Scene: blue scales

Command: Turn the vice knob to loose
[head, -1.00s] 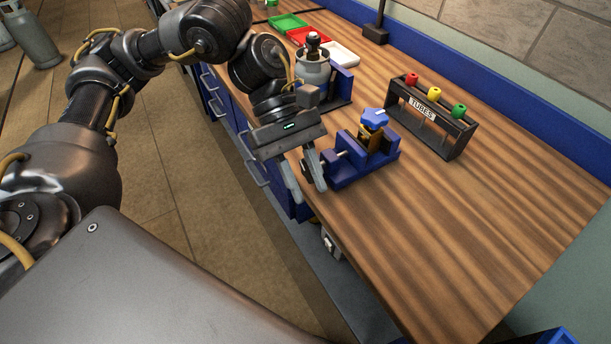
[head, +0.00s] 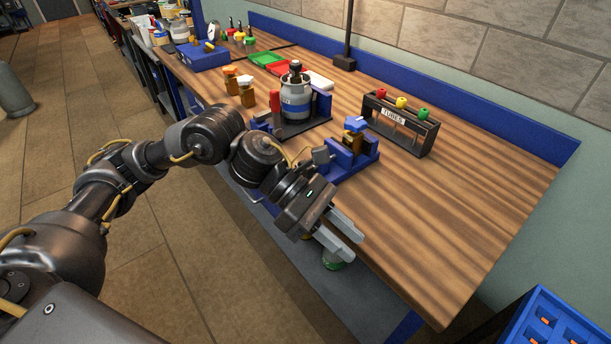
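The blue vice (head: 363,158) stands near the bench's front edge, with a brown bottle under a blue cap (head: 356,124) upright in it. The vice knob cannot be made out; my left wrist is in front of that side of the vice. My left gripper (head: 354,246) is in front of the vice and lower in the picture, over the bench's front edge. Its two grey fingers are apart with nothing between them, pointing down and right. My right gripper is not in view.
A tube rack (head: 400,128) stands behind the vice to the right. A grey canister (head: 296,98) in a blue holder and brown bottles (head: 247,93) stand to the left. A blue crate (head: 546,322) is at bottom right. The bench's right part is clear.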

